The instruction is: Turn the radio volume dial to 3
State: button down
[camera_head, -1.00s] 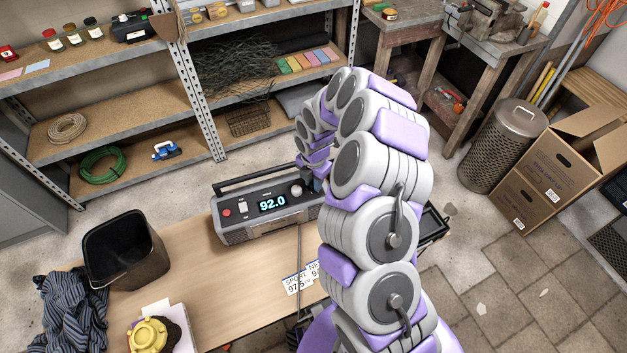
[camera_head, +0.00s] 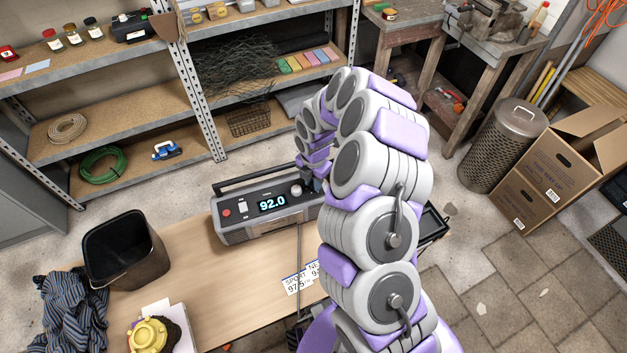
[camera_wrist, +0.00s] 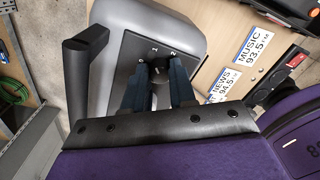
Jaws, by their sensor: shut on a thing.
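The radio (camera_head: 258,229) stands on the wooden table (camera_head: 190,290), its lit display reading 92.0. A pale round knob (camera_head: 296,190) shows on its front panel. In the wrist view the radio (camera_wrist: 150,20) fills the upper middle, with a dark panel marked 0, 1 and 2. My gripper (camera_wrist: 160,72) is shut on the volume dial (camera_wrist: 160,92) on that panel. The fingers hide much of the dial, so its pointer setting and further marks cannot be read. In the head view my arm covers the right end of the radio.
Station cards (camera_head: 293,282) lie on the table in front of the radio. A black bin (camera_head: 125,250), striped cloth (camera_head: 72,312) and a yellow object (camera_head: 150,335) are on the left. The radio's handle (camera_wrist: 82,60) rises beside my gripper. Shelves (camera_head: 110,110) stand behind.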

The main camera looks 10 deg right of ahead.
jog(key=shift+w, duration=0.1)
jog(key=c, duration=0.9)
grip_release()
notch_tip(320, 180, up, 17)
jog(key=p, duration=0.3)
jog(key=shift+r, duration=0.15)
